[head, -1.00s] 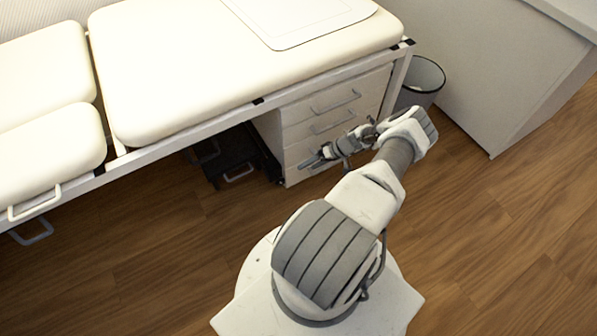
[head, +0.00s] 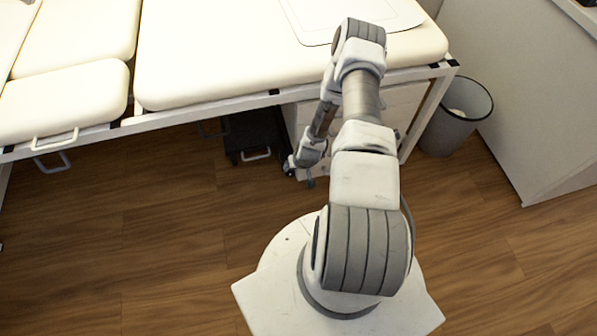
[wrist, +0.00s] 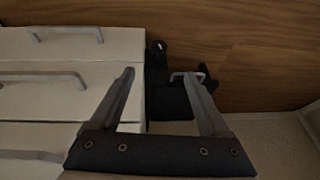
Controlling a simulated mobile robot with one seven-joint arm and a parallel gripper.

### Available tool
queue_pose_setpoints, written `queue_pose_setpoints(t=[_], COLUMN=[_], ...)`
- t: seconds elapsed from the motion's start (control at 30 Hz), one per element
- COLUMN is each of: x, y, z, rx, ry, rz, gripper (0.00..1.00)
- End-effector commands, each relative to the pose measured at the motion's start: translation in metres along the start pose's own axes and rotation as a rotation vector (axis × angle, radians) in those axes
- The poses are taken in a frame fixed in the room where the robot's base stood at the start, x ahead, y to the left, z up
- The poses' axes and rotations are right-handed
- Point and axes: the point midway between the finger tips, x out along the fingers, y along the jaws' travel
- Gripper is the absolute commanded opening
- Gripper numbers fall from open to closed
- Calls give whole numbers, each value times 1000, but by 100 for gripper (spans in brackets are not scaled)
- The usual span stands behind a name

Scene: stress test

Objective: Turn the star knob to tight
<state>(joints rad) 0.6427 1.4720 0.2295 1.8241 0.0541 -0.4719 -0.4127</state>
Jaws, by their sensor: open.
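I cannot make out a star knob in either view. My gripper (wrist: 158,76) is open, its two fingers spread with nothing between them. In the head view my gripper (head: 306,172) hangs low in front of the white drawer unit, beside the couch frame, and is small and partly hard to make out. The cream couch (head: 235,60) stands on a white frame (head: 215,114). My own arm covers part of the couch edge and drawers.
The white drawer unit (wrist: 55,80) with grey handles is at left in the wrist view. A dark low box (head: 250,135) with a handle sits under the couch. A grey bin (head: 457,115) and a pale cabinet (head: 520,90) stand at right. Wooden floor (head: 150,220) is clear in front.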

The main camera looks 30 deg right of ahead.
Motion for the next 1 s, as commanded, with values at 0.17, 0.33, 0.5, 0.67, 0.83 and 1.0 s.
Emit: queue_pose_setpoints(t=[0.17, 0.33, 0.5, 0.67, 0.83, 1.0], x=[-4, 15, 52, 88, 124, 152], y=[-6, -5, -4, -4, -4, -3], z=[-1, 0, 0, -1, -2, -4], rx=[-8, -7, -7, -7, -7, -7], ry=[24, 26, 26, 26, 25, 25], rz=[16, 17, 17, 17, 16, 17], gripper=[80, 80, 80, 80, 80, 80])
